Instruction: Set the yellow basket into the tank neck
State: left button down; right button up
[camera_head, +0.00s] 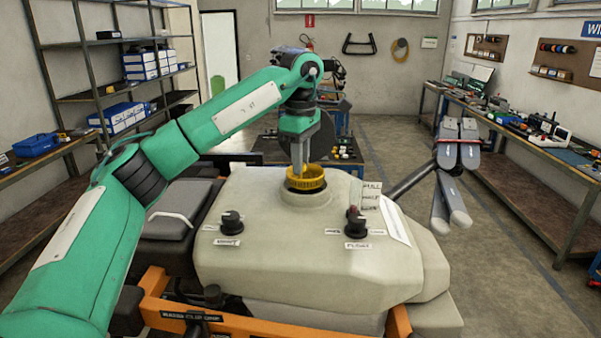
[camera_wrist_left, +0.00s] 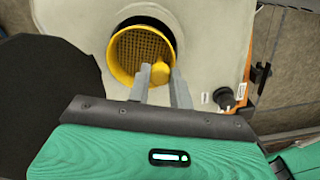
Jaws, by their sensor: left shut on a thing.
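The yellow basket (camera_head: 306,180) is at the raised neck (camera_head: 304,196) on top of the pale tank (camera_head: 290,250). It looks upright, with its rim standing above the neck; how deep it sits cannot be told. My left gripper (camera_head: 298,172) points down over it and is shut on it. In the left wrist view the yellow basket (camera_wrist_left: 141,50) shows its open mouth and mesh bottom, and the fingertips of my left gripper (camera_wrist_left: 160,72) close on a yellow knob at its rim. My right gripper is not in view.
Two black knobs (camera_head: 231,222) (camera_head: 355,224) stand on the tank's front, with label plates around them. Folded grey drone arms (camera_head: 452,170) stand at the right. An orange frame (camera_head: 240,322) runs below. Shelves and a workbench line the walls.

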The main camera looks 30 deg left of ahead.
pick_arm(q)
jog(key=shift+f, duration=0.3)
jog(key=shift+s+f+p, duration=0.1)
jog(key=shift+f+p, duration=0.2)
jog(key=shift+p, duration=0.05)
notch_tip(320, 180, down, 2)
jog(key=shift+f+p, duration=0.1)
jog(key=shift+p, duration=0.35)
jog(key=shift+f, duration=0.3)
jog(key=c, duration=1.3)
grip_release()
jog(key=shift+o, duration=0.2)
